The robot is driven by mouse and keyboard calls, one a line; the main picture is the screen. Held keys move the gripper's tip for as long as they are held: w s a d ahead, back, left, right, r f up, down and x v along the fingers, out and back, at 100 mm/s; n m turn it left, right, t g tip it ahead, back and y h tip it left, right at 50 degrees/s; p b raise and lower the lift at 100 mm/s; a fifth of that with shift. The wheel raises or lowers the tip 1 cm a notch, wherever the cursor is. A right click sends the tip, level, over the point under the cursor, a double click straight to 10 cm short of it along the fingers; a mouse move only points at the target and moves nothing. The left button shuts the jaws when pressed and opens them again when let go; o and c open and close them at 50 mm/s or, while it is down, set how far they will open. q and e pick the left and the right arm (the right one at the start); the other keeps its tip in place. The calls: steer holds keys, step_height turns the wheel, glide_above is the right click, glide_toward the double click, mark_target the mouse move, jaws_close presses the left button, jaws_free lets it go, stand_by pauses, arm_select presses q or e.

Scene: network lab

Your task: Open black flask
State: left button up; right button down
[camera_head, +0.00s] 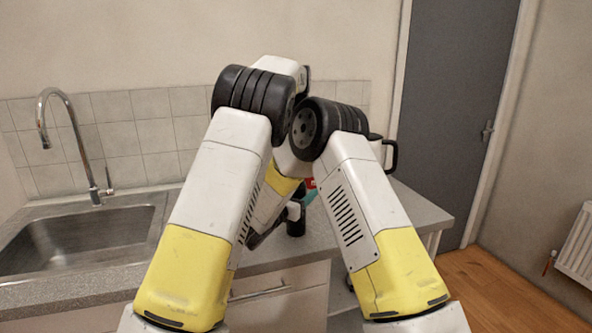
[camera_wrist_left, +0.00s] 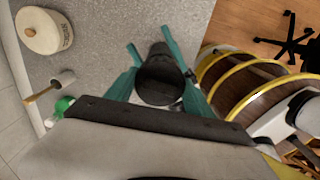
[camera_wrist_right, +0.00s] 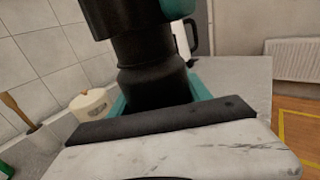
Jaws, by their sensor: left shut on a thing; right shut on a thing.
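The black flask (camera_head: 296,222) stands upright on the grey counter, mostly hidden behind my arms in the head view. In the right wrist view its dark body (camera_wrist_right: 150,80) shows between the teal fingers of my right gripper (camera_wrist_right: 160,95), which is shut on the body. In the left wrist view I look down on the flask's round black top (camera_wrist_left: 158,82). The teal fingers of my left gripper (camera_wrist_left: 160,68) are shut on this upper part, above my right gripper. The seam between lid and body cannot be made out clearly.
A sink (camera_head: 80,240) with a tap (camera_head: 70,125) is at the left.

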arm_select(q)
steer(key=shift+r, duration=0.45)
steer(key=shift+r, duration=0.1)
steer(key=shift+r, duration=1.9)
arm_select(e)
steer(key=shift+c, duration=2.1)
jaws_free()
